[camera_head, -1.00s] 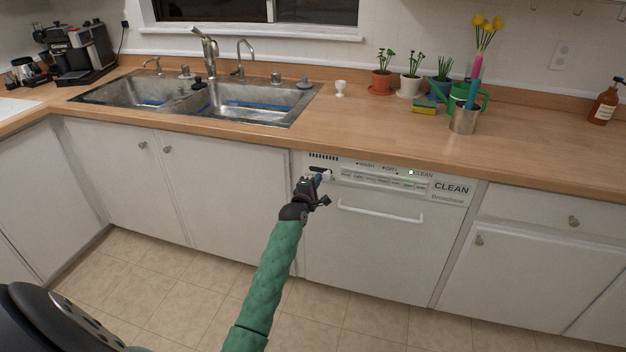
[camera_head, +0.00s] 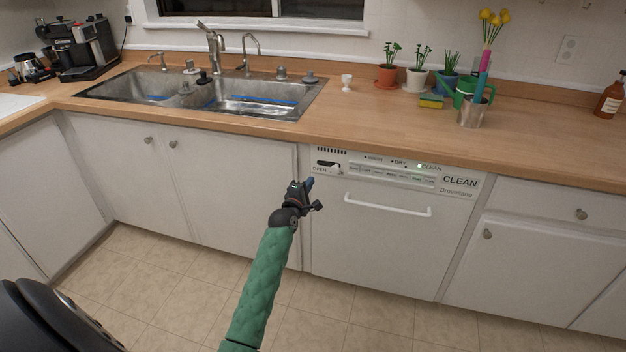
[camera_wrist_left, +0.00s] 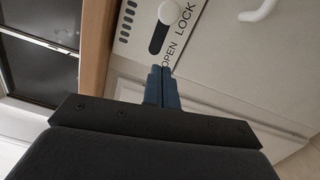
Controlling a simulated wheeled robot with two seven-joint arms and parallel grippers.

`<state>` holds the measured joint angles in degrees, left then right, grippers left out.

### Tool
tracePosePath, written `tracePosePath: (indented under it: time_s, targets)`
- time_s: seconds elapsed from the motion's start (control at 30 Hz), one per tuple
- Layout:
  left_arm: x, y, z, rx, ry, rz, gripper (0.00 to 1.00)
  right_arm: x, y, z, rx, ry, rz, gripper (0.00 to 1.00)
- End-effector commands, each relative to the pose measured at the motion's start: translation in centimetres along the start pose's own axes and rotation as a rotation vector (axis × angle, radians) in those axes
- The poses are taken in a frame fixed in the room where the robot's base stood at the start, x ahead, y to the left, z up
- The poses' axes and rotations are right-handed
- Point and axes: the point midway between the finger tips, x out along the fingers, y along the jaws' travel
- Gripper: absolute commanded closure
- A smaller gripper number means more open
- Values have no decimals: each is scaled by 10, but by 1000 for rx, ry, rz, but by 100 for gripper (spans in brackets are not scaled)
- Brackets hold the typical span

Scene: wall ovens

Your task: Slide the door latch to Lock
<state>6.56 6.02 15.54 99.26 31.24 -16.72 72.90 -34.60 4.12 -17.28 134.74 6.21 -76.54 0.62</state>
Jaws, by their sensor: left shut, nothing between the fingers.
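The door latch (camera_head: 341,168) is a small white knob in a short black slot on the white dishwasher's control panel. It also shows in the left wrist view (camera_wrist_left: 168,12), at the LOCK end of the slot, with the bare black part beside the word OPEN. My left gripper (camera_head: 310,183) is shut and empty, just below and left of the latch in the head view. In the left wrist view its blue fingertips (camera_wrist_left: 161,70) are together, near the word OPEN and apart from the knob. My right gripper is not in view.
The dishwasher door has a white bar handle (camera_head: 388,205) below the panel. The wooden counter (camera_head: 370,125) juts above it. Potted plants, a sponge and a watering can stand toward the counter's back. The floor in front is clear.

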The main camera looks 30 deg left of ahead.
Motion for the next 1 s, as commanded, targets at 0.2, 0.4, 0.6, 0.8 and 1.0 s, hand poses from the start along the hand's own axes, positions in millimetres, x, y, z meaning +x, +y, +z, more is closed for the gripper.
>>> tracePosePath:
  time_s: [0.2, 0.4, 0.6, 0.8, 1.0]
  targets:
    - [-33, -1, -1, 0, 1, -1, 100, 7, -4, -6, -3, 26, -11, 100]
    - [-46, 0, -1, 1, 1, 0, 100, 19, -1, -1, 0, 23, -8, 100]
    - [-48, 0, -1, 1, 1, 0, 100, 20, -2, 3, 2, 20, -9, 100]
    - [-48, 0, -1, 1, 1, 0, 100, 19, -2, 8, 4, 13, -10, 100]
    - [-48, 0, -1, 3, 1, 0, 100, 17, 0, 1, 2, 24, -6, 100]
